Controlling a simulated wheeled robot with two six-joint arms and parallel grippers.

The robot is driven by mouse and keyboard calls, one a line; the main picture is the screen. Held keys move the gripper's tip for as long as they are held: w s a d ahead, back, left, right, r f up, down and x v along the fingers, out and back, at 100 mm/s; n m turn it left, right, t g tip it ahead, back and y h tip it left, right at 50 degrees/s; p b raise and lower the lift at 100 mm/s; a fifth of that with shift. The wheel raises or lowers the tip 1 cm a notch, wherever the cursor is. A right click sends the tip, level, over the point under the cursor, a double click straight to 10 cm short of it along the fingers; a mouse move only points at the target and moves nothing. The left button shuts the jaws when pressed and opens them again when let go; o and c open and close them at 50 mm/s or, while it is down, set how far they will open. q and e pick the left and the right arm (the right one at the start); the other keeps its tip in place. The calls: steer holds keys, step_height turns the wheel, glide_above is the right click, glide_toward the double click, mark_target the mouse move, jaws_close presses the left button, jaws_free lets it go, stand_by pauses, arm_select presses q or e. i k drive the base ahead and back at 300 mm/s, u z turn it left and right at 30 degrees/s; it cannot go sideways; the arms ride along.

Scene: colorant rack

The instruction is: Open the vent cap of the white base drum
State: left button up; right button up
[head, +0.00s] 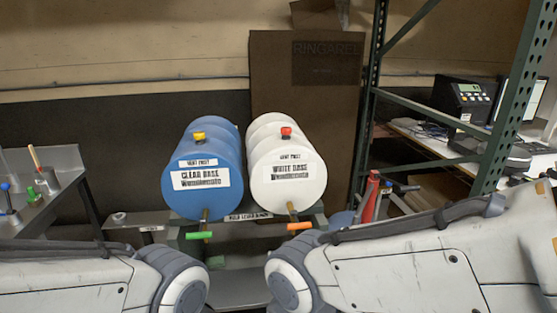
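The white base drum (291,203) lies on its side on a stand in the middle of the head view, its labelled round end facing me. Its vent cap (286,132) is red with a yellow part below it and sits on top near the front. An orange-handled tap (299,226) hangs below the drum's front. The blue clear base drum (201,207) lies just left of it, with a yellow vent cap (198,137) and a green-handled tap (199,235). My two arms cross the bottom of the view, below the drums. Neither gripper shows.
A metal bench (62,165) with small items stands at the left. A brown board (330,110) stands behind the drums. The space above the drums is clear.

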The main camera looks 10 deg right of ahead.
mark_target(285, 131)
steer(key=k, duration=0.6)
steer(key=z, duration=0.75)
steer(key=i, duration=1.55)
steer(key=u, duration=0.7)
steer(key=i, duration=0.7)
steer(key=u, duration=0.55)
